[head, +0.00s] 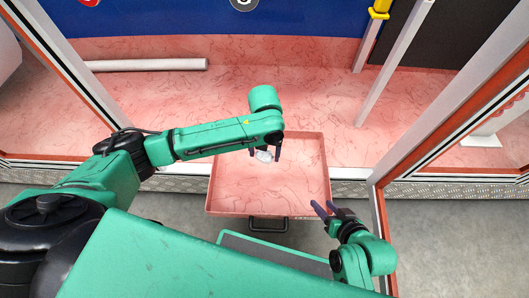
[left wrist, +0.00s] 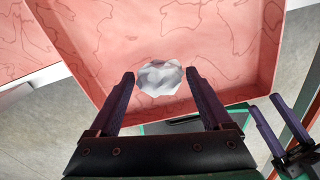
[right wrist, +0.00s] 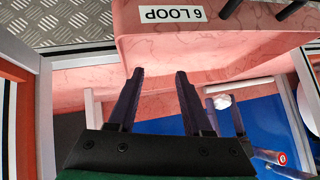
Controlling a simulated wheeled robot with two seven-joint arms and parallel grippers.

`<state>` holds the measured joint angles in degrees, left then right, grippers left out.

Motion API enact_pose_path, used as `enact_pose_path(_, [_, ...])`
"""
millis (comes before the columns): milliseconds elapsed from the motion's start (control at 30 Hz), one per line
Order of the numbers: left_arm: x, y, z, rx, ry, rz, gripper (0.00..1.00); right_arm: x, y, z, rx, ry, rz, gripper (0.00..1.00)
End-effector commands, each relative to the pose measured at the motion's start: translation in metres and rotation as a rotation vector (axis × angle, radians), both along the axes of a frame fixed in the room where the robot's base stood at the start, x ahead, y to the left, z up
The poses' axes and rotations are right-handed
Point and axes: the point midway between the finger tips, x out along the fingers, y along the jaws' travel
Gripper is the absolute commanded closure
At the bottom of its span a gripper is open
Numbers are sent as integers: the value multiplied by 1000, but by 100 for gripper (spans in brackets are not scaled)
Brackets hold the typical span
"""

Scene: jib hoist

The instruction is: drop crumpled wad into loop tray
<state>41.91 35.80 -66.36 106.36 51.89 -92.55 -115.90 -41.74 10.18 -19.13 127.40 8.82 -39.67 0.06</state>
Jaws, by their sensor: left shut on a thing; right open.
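The crumpled wad (head: 263,156) is whitish grey. It sits between the fingertips of my left gripper (head: 265,154), which is shut on it over the far part of the pink loop tray (head: 228,190). In the left wrist view the wad (left wrist: 158,78) shows between both fingers, with the tray floor behind it. The right wrist view shows the wad (right wrist: 222,101) beside the tray wall, which carries a "6 LOOP" label (right wrist: 171,14). My right gripper (head: 322,206) is open and empty, near the tray's front right corner.
A dark handle (head: 268,226) is on the tray's front. A white tube (head: 148,64) lies on the pink surface at the back left. Pale posts (head: 395,60) and a red-edged frame (head: 455,105) stand at the right. Grey floor lies in front.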

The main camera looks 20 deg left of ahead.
Motion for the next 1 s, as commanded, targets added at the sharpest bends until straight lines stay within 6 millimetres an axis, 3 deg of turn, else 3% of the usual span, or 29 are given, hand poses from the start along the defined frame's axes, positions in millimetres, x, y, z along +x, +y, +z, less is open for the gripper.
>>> enact_pose_path(200, [0, 0, -23, 1, -1, 0, 69, 0, 27, -27, 137, -161, -29, 50])
enact_pose_path(633, [0, 0, -25, 0, 0, 0, 69, -1, 34, -26, 203, -244, -57, 50])
enact_pose_path(667, [0, 0, -25, 0, 0, 0, 6, -1, 34, -26, 203, -244, -57, 50])
enact_pose_path(700, [0, 0, -25, 0, 0, 0, 0, -1, 34, -26, 203, -243, -57, 50])
enact_pose_path(1000, [0, 0, -18, -1, -1, 0, 0, -1, 34, -22, 200, -240, -56, 50])
